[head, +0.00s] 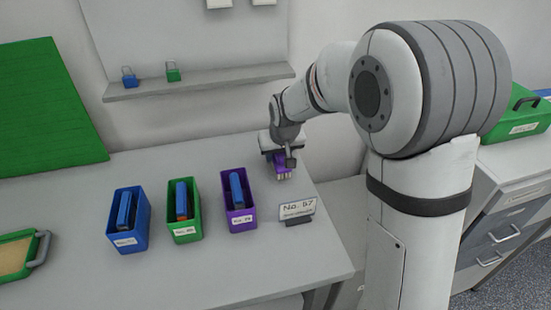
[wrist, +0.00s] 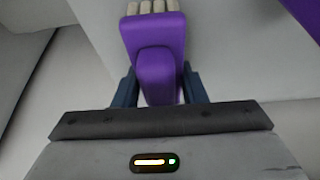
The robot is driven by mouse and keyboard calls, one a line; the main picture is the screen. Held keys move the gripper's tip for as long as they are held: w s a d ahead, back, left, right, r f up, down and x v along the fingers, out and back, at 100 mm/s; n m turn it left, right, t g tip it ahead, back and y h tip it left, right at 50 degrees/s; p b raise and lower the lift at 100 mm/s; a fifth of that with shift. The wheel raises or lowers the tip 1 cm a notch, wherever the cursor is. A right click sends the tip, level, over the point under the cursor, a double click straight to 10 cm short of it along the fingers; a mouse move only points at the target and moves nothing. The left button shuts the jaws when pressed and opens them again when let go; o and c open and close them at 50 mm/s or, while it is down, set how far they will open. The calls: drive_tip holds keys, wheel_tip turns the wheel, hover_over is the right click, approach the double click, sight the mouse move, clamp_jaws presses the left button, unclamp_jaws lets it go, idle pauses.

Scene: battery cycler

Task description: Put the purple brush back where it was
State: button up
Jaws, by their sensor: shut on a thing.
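My gripper (head: 283,158) is shut on the purple brush (head: 282,168) at the back right of the table. The bristles point down toward the table top; I cannot tell whether they touch it. In the wrist view the brush (wrist: 155,50) sits between the two dark fingers of my gripper (wrist: 157,90), its pale bristles at the top edge. A purple bin (head: 240,217) stands on the table to the left of and nearer than my gripper, with a blue object (head: 236,188) in it.
A green bin (head: 184,229) and a blue bin (head: 126,239) stand left of the purple one. A sign on a stand (head: 298,210) is near the right edge. A wall shelf (head: 200,82) holds a small blue item (head: 129,80) and a green one (head: 173,75).

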drive_tip(key=shift+f, duration=1)
drive_tip(key=o, duration=0.9)
drive_tip(key=shift+o, duration=0.2)
drive_tip(key=shift+s+r, duration=0.1)
drive_tip(key=shift+r, duration=0.2)
drive_tip(key=v, duration=1.1)
drive_tip(key=shift+s+d+r, duration=0.1)
drive_tip(key=shift+s+r, duration=0.05)
drive_tip(key=shift+r, duration=0.2)
drive_tip(key=s+d+f+m+g, duration=0.1)
drive_tip(key=s+d, duration=0.6)
drive_tip(key=s, duration=0.4)
drive_tip(key=s+d+f+m+h, duration=0.1)
drive_tip(key=s+d+f+m, duration=0.1)
drive_tip(key=s+d, duration=0.5)
drive_tip(key=s, duration=0.4)
drive_tip(key=shift+s+d+g, duration=0.2)
drive_tip(key=shift+d+g, duration=0.05)
drive_tip(key=shift+g, duration=0.15)
